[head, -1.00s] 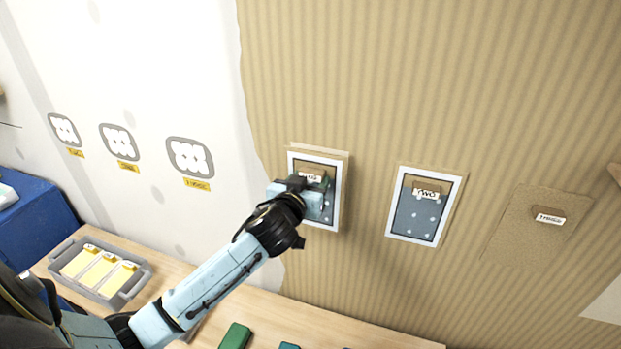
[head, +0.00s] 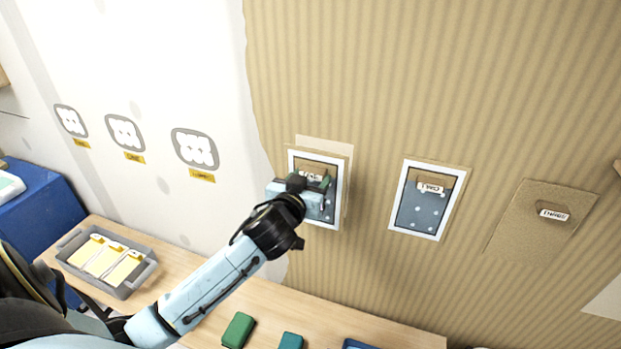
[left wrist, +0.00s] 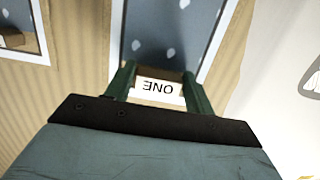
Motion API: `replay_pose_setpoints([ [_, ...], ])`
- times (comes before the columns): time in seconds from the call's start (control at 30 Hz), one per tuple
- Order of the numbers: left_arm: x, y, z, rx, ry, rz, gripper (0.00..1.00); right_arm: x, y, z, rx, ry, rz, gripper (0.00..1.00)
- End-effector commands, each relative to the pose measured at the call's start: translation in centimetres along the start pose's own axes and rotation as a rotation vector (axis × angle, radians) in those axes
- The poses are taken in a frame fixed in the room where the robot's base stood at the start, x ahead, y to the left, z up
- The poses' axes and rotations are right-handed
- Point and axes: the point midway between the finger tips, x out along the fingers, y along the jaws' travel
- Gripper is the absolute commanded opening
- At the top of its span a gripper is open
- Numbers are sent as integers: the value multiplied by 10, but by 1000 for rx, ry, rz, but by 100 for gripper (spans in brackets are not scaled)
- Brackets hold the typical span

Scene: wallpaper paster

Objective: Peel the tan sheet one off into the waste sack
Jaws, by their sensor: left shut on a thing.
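The sheet one (head: 337,178) hangs on the striped wall, with a thin tan margin, a white frame and a grey-blue dotted middle. A pale strip of wall shows above it. Its brown tab carries the white label ONE (head: 312,176), which reads upside down in the left wrist view (left wrist: 157,89). The sheet's grey-blue face also shows in the left wrist view (left wrist: 172,30). The waste sack and my right gripper are not in view.
A similar sheet two (head: 420,212) and a plain tan sheet three (head: 535,225) hang to the right. A grey tray (head: 125,288) with yellow cards stands on the wooden bench (head: 190,255). Green blocks (head: 238,330) lie at its front. A blue box (head: 40,215) is far left.

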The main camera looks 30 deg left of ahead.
Motion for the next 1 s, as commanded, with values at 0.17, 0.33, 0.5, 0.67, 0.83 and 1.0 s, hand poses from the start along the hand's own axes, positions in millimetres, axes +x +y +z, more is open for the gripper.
replay_pose_setpoints([
  [0.17, 0, 0, -1, 0, 2, 0, 31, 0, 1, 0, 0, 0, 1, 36],
  [0.33, -7, 0, 1, -1, 0, 0, 31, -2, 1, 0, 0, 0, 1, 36],
  [0.5, -21, 0, 3, 0, 0, 0, 31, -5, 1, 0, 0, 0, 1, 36],
  [0.67, -34, 1, 5, -2, 0, 1, 31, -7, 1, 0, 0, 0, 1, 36],
  [0.83, -47, 0, 6, -1, 0, -1, 31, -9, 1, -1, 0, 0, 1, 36],
  [1.0, -60, 0, 9, -1, -1, 1, 31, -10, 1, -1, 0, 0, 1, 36],
])
